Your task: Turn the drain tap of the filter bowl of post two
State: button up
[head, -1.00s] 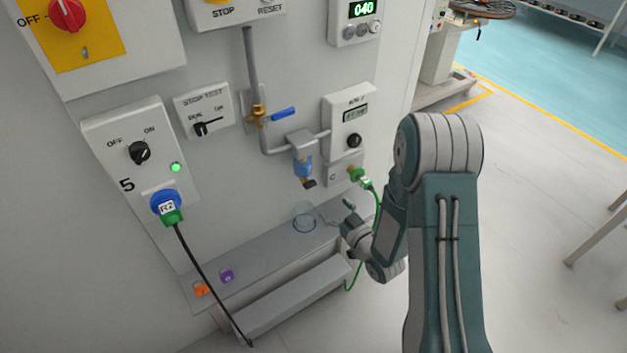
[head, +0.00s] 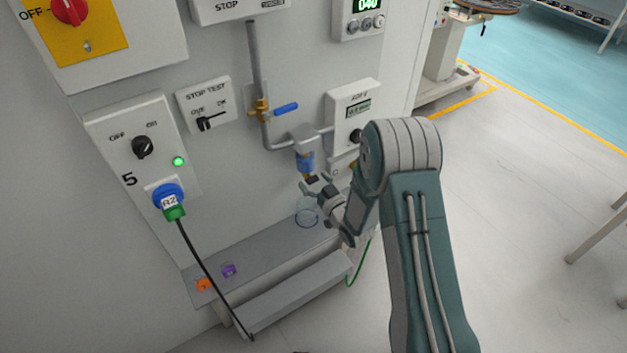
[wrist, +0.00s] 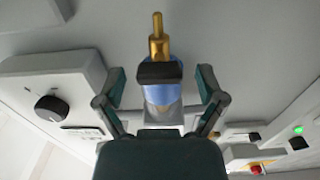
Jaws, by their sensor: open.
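The filter bowl (head: 305,160) is blue and hangs below a grey pipe fitting on the panel. In the wrist view the bowl (wrist: 162,95) shows upside down, with the black drain tap (wrist: 158,73) across its end and a brass outlet (wrist: 157,40) beyond. My gripper (wrist: 161,76) is open, one finger on each side of the tap, with visible gaps on both sides. In the head view my gripper (head: 313,185) is just under the bowl and hides most of the tap. I cannot tell the exact depth between fingertips and tap.
A clear cup (head: 307,213) stands on the grey ledge (head: 262,250) right below my gripper. A blue-handled valve (head: 285,109) is above left, a meter box (head: 352,108) to the right. Orange (head: 203,285) and purple (head: 229,270) padlock-like pieces sit on the ledge's left end.

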jog(key=c, duration=1.2)
jog(key=shift+o, duration=0.2)
jog(key=shift+m, duration=0.8)
jog(key=o, duration=1.2)
jog(key=shift+c, duration=0.2)
jog(key=v, duration=1.2)
